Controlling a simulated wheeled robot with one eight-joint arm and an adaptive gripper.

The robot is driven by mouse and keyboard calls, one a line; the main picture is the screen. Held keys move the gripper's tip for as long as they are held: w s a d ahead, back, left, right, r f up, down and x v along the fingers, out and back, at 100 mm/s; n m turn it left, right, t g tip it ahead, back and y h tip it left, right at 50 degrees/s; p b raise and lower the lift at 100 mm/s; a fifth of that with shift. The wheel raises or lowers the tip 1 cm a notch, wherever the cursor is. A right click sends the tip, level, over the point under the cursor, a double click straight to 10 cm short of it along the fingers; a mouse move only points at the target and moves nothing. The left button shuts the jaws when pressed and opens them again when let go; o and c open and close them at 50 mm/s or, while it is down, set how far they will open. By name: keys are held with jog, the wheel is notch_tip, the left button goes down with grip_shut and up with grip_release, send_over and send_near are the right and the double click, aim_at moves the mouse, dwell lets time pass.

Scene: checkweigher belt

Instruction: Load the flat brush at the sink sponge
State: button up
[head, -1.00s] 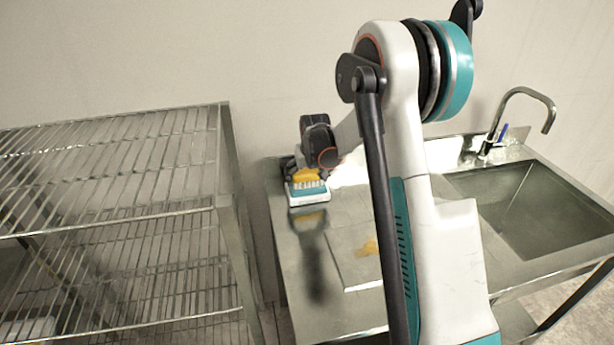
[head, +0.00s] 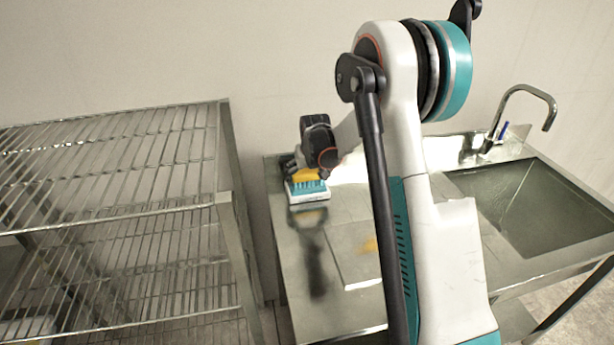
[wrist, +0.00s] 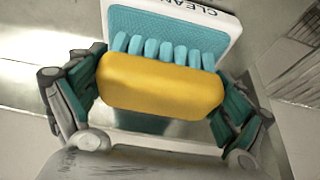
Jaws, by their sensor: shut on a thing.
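The flat brush has a yellow block body (wrist: 160,86) and teal bristles (wrist: 168,50), seen large in the wrist view. My gripper (wrist: 160,92) is shut on the yellow body, one finger at each end. The bristles point at a teal pad in a white tray lettered "CLEAN" (wrist: 232,35), which appears to be the sponge; whether they touch it is hard to tell. In the head view the brush (head: 306,174) is just above the white and teal tray (head: 308,196) at the back left of the steel counter. My wrist hides part of the brush there.
A sink basin (head: 535,205) with a tap (head: 520,95) is at the right. A flat board (head: 352,262) with a yellow smear (head: 369,245) lies mid-counter, partly behind my arm. A wire rack (head: 222,190) stands close on the left. The wall is behind.

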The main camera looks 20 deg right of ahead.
aim_at(307, 170)
dwell(0.4)
jog(key=shift+r+p, duration=1.95)
jog(key=shift+r, duration=1.6)
